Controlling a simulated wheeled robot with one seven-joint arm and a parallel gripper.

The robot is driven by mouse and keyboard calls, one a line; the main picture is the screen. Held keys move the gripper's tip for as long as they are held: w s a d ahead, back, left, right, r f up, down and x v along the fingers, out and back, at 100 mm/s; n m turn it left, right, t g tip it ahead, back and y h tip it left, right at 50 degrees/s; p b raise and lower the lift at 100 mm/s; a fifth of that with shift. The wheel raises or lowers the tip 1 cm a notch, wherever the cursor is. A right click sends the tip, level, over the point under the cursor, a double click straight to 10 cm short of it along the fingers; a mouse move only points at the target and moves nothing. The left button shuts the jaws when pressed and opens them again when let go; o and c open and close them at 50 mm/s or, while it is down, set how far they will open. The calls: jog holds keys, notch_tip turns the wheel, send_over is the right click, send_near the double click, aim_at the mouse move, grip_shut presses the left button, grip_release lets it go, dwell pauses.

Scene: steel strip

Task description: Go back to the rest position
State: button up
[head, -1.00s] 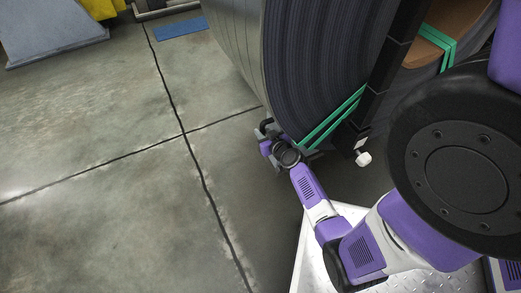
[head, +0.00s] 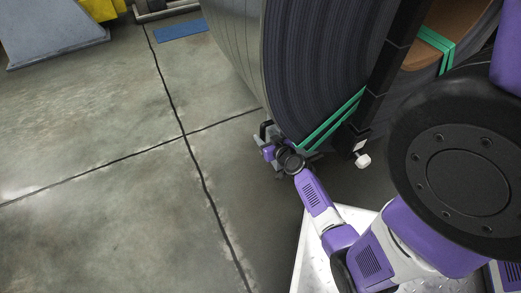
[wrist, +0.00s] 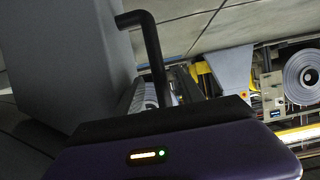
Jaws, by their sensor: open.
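My gripper (head: 268,137) is at the end of my purple and white arm, beside the lower left edge of a large coil of steel strip (head: 325,65). It is open, and I see nothing between its fingers. The fingertips are small and dark in the head view, and I cannot tell whether they touch the coil.
Green straps (head: 330,120) cross the coil beside a dark upright post (head: 385,80). A white knob (head: 363,160) sits near its foot. Bare concrete floor (head: 100,180) lies open at left. A blue mat (head: 181,29) and a grey machine base (head: 50,35) are farther back.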

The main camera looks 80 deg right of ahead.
jog(key=p+v, duration=0.1)
jog(key=v, duration=0.4)
jog(key=shift+s+a+r, duration=0.2)
jog(key=shift+r, duration=0.1)
jog(key=a+r+n+t+y, duration=0.2)
jog(key=a+n, duration=0.1)
jog(key=a, duration=0.9)
jog(key=s+a+r+n+t+y, duration=0.2)
jog(key=s+a+r+n+y, duration=0.15)
jog(key=a+r, duration=0.85)
jog(key=s+a+r+n+t+y, duration=0.25)
jog(key=s+a+r+y, duration=0.2)
jog(key=a+r, duration=0.85)
notch_tip(320, 180, up, 36)
jog(key=a+p, duration=0.2)
jog(key=p, duration=3.6)
jog(key=shift+w+n+g, duration=0.3)
jog(key=shift+w+g, duration=0.05)
jog(key=shift+c, duration=0.3)
